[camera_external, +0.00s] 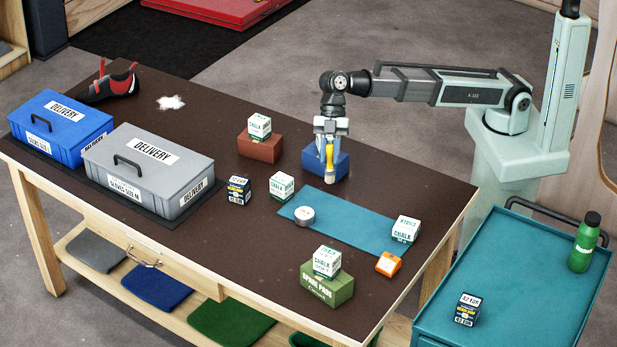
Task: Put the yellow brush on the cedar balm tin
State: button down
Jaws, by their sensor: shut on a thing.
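The yellow brush (329,165) hangs upright in my gripper (329,146), its pale bristle end pointing down. My gripper is shut on the brush. It is held in front of a blue block (341,166), and I cannot tell its exact height above the table. A small round pale tin (304,216) lies on the left part of the teal mat (345,220), below and left of the brush and apart from it. Its label is too small to read, so I cannot tell for sure that it is the cedar balm tin.
Chalk boxes stand on a brown block (259,150), on the table (225,260), on the mat and on a green box (327,288). An orange box (389,264) is near the right edge. Blue (62,128) and grey (148,172) delivery cases fill the left side. A teal cart (530,285) stands right.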

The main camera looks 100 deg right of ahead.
jog(key=w+a+r, duration=0.2)
jog(key=w+a, duration=0.1)
jog(key=w, duration=0.5)
jog(key=shift+n+g, duration=0.3)
jog(key=shift+n, duration=0.4)
jog(key=shift+s+d+f, duration=0.1)
jog(key=shift+f, duration=2.35)
jog(key=shift+d+f, duration=0.1)
jog(key=shift+f, duration=2.35)
jog(key=shift+f, duration=0.15)
jog(key=c, duration=0.9)
grip_release()
jog(key=v, duration=1.2)
jog(key=shift+s, duration=0.1)
